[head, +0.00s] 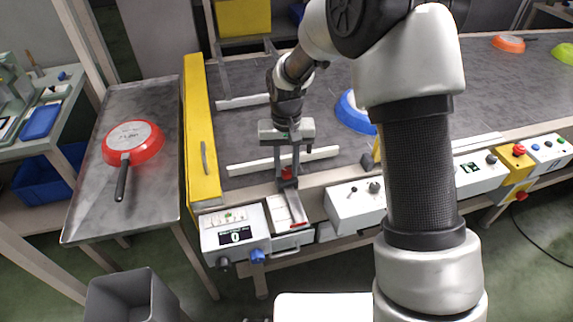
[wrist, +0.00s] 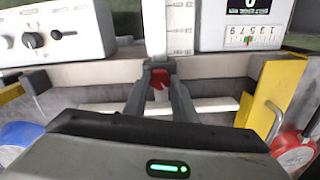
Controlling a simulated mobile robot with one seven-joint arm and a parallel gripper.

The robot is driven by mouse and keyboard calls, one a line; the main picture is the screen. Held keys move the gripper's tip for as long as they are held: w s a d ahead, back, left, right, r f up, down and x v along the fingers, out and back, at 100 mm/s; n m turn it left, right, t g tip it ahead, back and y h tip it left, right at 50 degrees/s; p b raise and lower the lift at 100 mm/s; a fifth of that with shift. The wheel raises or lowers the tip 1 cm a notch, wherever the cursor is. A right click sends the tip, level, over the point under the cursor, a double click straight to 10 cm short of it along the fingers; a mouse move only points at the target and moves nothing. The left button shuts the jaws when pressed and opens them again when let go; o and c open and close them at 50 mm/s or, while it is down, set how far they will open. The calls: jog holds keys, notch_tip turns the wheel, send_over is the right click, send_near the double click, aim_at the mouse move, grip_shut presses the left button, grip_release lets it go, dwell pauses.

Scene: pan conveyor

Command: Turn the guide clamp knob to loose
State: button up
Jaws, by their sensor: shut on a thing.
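The red knob, which I take for the guide clamp knob (head: 287,173), sits at the conveyor's front edge, at the upper end of a pale scale strip (head: 282,208). In the wrist view the knob (wrist: 159,82) is between the fingertips, partly hidden by them. My gripper (head: 288,181) points down and is shut on the knob; it also shows in the wrist view (wrist: 160,85). Which way the knob is turned cannot be told. Pale guide rails (head: 255,167) lie on the dark belt on both sides of my gripper.
A display box (head: 234,230) with a blue knob (head: 257,256) stands left of the scale strip. A white control box (head: 352,205) is to the right. A yellow gate (head: 202,150) borders the side table with a red pan (head: 133,140). A blue pan (head: 352,110) lies on the belt.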

aim_at(287, 171)
jog(key=n+p, duration=0.1)
jog(key=n, duration=0.5)
jog(key=shift+r+n, duration=0.1)
jog(key=shift+n, duration=0.2)
jog(key=n+p, duration=0.2)
jog(key=n, duration=0.3)
jog(key=shift+n, duration=0.3)
jog(key=o, duration=1)
jog(key=shift+o, duration=0.2)
notch_tip(287, 171, up, 17)
jog(key=p, duration=0.1)
jog(key=shift+r+p, duration=0.15)
jog(key=shift+p, duration=0.2)
